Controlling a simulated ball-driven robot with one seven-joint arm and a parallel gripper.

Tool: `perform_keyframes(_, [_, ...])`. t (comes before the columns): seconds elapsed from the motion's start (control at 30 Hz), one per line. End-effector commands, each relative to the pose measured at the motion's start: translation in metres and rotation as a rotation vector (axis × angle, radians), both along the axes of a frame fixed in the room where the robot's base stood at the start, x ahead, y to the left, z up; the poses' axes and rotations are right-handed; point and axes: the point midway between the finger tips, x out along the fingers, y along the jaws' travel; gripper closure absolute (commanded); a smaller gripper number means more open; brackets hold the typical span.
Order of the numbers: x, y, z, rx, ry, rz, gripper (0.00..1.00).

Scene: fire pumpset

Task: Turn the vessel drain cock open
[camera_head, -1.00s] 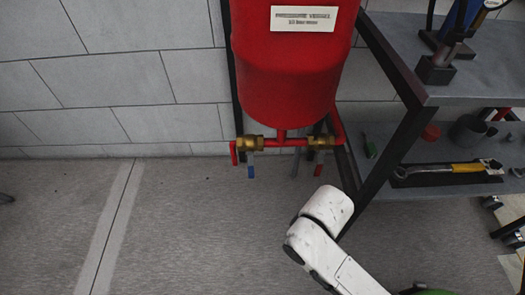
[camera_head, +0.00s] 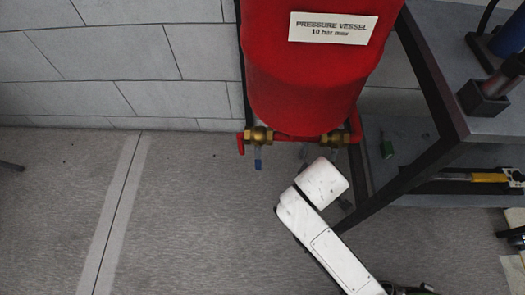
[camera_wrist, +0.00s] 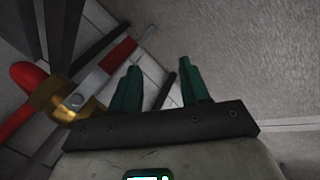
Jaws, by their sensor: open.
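The red pressure vessel (camera_head: 310,85) hangs at the wall in the head view. Under it are a left brass cock (camera_head: 258,135) with a blue-tipped lever (camera_head: 258,162) hanging down, and a right brass cock (camera_head: 334,138). No label shows which is the drain cock. In the wrist view, a brass cock (camera_wrist: 58,98) on a red pipe has a grey lever with a red sleeve (camera_wrist: 118,55), slanting up to the right. My gripper (camera_wrist: 158,80) is open and empty, its green fingers right of the lever and apart from it in the picture. My arm hides the gripper in the head view.
The block wall (camera_head: 100,60) is behind.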

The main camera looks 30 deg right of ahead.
Motion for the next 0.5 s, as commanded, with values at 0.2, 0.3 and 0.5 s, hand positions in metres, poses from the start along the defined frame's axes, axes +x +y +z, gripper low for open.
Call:
perform_keyframes(0.2, [0.014, -0.001, -0.003, -0.233, 0.075, 0.169, 0.54])
perform_keyframes(0.3, [0.021, 0.002, -0.006, -0.405, 0.141, 0.298, 0.54])
perform_keyframes(0.5, [0.041, 0.033, -0.008, -0.916, 0.355, 0.686, 0.54])
